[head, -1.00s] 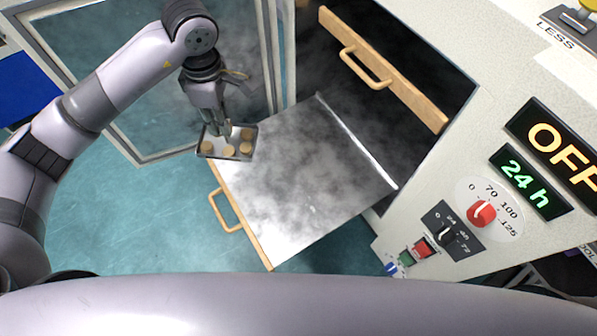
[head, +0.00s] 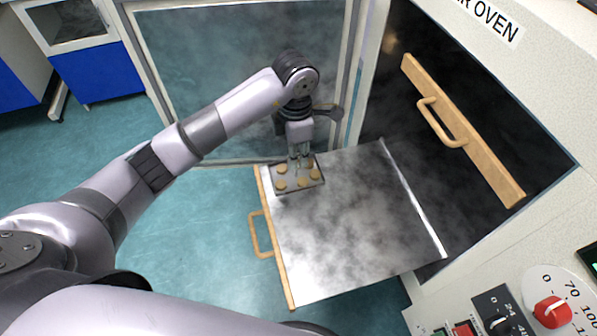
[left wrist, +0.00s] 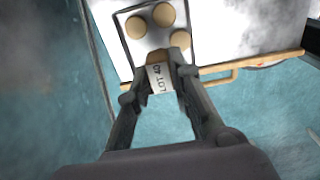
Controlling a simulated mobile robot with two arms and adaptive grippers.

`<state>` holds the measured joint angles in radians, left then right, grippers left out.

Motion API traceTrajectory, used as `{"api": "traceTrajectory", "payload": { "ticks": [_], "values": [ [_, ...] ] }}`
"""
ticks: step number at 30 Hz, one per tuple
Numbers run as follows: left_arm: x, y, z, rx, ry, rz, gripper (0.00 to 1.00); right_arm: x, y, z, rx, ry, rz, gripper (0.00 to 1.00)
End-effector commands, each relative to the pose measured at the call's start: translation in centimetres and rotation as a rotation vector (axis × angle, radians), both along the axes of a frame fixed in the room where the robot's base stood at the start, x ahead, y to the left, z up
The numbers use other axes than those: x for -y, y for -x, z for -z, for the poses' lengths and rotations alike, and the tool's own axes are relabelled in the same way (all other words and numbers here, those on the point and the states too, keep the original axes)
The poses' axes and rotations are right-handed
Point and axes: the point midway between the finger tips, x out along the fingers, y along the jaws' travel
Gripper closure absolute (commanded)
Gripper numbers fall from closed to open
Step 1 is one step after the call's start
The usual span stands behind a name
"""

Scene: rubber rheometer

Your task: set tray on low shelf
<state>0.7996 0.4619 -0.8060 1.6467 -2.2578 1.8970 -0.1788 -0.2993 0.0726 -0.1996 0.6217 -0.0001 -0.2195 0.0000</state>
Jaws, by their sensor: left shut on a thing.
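The tray (head: 291,177) is a small shallow metal one with several tan discs on it. My left gripper (head: 303,158) points down and is shut on the tray's edge. In the left wrist view, the gripper (left wrist: 170,62) holds the tray (left wrist: 120,17) by the edge at a white label reading LOT. The low shelf (head: 350,225) is a pulled-out metal sheet with a wooden front and handle. The tray is over the shelf's far left corner, by the wooden front; I cannot tell whether it touches. My right gripper is not in view.
A second wooden front (head: 465,135) with a handle sits above the low shelf, inside the dark oven opening. The open glass oven door (head: 215,75) stands behind my left arm. The control panel (head: 530,300) is at lower right. Most of the low shelf is bare.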

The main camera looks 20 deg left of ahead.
Motion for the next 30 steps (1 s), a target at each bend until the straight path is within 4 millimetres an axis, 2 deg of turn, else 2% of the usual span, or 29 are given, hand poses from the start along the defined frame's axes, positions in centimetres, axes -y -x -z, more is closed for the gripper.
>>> {"api": "traceTrajectory", "payload": {
  "ticks": [3, 11, 18, 29, 30],
  "values": [
    [0.0, 0.0, 2.1, -0.001, 0.001, 0.0, 1.0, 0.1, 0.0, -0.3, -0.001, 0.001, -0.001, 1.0],
    [0.0, 0.0, 4.1, 0.0, 0.001, 0.0, 1.0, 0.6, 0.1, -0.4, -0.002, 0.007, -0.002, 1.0],
    [0.0, 0.0, 7.5, 0.0, 0.001, 0.0, 1.0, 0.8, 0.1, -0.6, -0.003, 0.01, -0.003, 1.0],
    [0.0, -0.1, 8.0, 0.003, 0.001, 0.001, 1.0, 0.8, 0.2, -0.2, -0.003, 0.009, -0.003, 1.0],
    [0.0, 0.0, 7.9, 0.002, 0.0, 0.001, 0.78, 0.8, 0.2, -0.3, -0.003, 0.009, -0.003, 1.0]
  ]
}}
